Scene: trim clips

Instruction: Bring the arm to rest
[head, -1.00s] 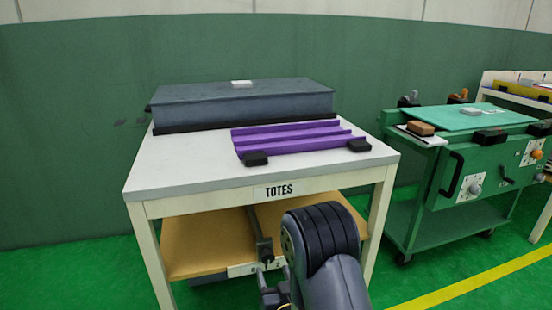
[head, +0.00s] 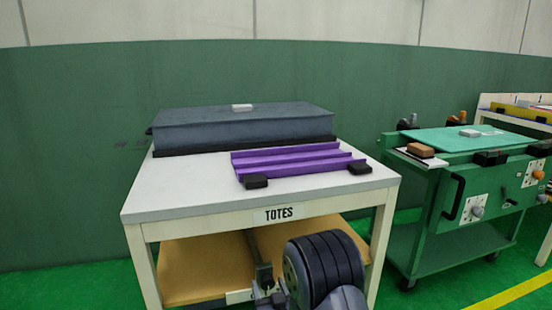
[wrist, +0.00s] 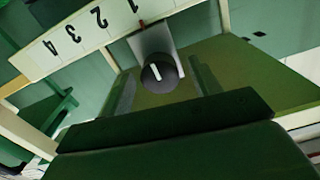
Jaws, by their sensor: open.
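My gripper (wrist: 165,84) shows in the wrist view as two dark fingers standing apart, with nothing visible held between them. A round black knob with a white mark (wrist: 160,71) appears beyond and between the fingers, on a grey plate; I cannot tell its distance. In the head view my arm (head: 322,272) is folded low in front of the white table, with its end partly hidden at the bottom edge. A dark part of it reaches up before the lower shelf.
The white table (head: 165,198) carries a grey box (head: 240,130) and a purple ribbed tray (head: 300,165). Its tan lower shelf (head: 205,268) is close behind my arm. A green cart (head: 430,215) stands to the right. A number strip (wrist: 85,35) crosses the wrist view.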

